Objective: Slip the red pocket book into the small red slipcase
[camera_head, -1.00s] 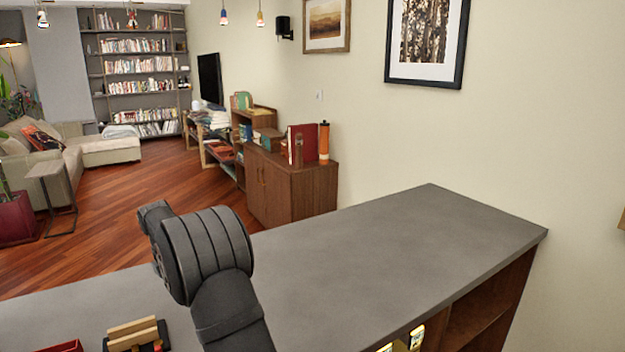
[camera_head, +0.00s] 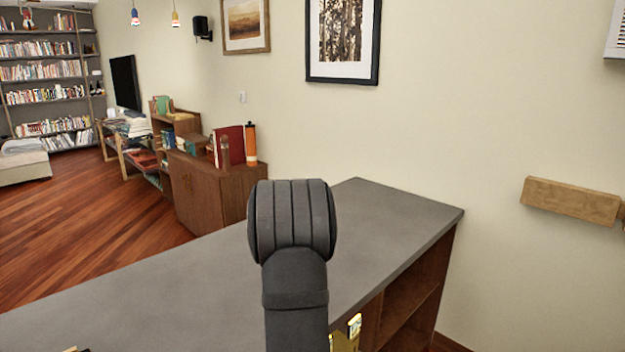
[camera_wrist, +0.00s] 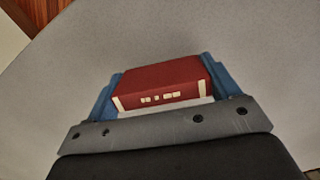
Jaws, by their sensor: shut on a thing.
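The red pocket book (camera_wrist: 160,82) shows in the wrist view, with pale marks along its near face. My gripper (camera_wrist: 163,68) is shut on it, one blue finger at each side. The grey surface shows beyond the book; I cannot tell how high the book is held above it. In the head view only my dark arm shows, and the gripper and the held book are out of sight. The small red slipcase cannot be made out in either current view.
The grey countertop (camera_head: 190,300) is mostly bare, with its right end near the wall. Open shelves (camera_head: 410,300) lie under it. A small wooden edge (camera_head: 72,349) shows at bottom left. A wooden cabinet (camera_head: 205,195) with a red book and an orange bottle (camera_head: 250,143) stands behind.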

